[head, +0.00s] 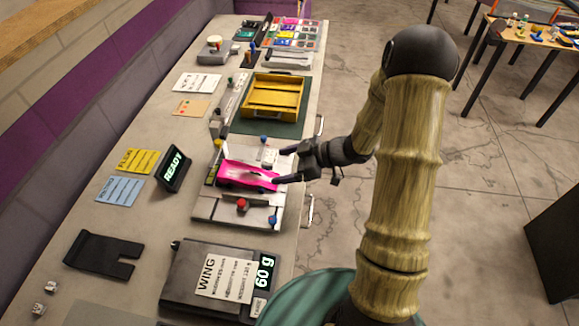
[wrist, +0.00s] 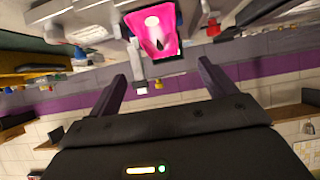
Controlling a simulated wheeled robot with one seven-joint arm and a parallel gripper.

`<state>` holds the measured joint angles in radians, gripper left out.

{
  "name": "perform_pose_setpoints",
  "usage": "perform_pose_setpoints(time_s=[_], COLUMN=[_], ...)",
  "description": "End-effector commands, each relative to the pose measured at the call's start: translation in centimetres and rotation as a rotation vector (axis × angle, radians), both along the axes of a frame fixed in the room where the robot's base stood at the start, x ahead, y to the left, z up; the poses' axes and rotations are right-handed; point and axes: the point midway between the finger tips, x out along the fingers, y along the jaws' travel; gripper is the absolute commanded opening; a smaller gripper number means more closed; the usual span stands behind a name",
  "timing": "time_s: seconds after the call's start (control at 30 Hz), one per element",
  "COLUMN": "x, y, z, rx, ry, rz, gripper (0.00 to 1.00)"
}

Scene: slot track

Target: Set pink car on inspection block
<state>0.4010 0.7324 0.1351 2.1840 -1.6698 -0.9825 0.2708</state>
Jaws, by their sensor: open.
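The pink car (head: 243,179) lies on a light grey fixture plate (head: 208,209) with coloured knobs, in the middle of the bench. It also shows at the top of the wrist view (wrist: 152,30). My gripper (head: 278,166) is open, at the right end of the car, with its fingers pointing left. In the wrist view my gripper (wrist: 162,70) has an empty gap between its fingers, and the car appears beyond the fingertips. I cannot tell whether a finger touches the car. No part is clearly marked as the inspection block.
A black display reading READY (head: 173,168) stands left of the fixture. A scale (head: 181,279) showing 60 g is at the front. A yellow tray (head: 273,96) on a green mat is behind. A black forked plate (head: 103,254) lies front left, with bare bench around it.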

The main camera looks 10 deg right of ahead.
Motion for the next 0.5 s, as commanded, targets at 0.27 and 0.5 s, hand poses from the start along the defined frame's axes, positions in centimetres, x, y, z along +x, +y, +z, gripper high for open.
perform_pose_setpoints(time_s=[0.27,0.5], x=[2.1,3.1], y=[-1.1,-3.9], z=[1.1,2.9], rx=[-0.142,-0.330], ry=[-0.016,0.018], rz=[-0.177,-0.455], gripper=[0.83,0.83])
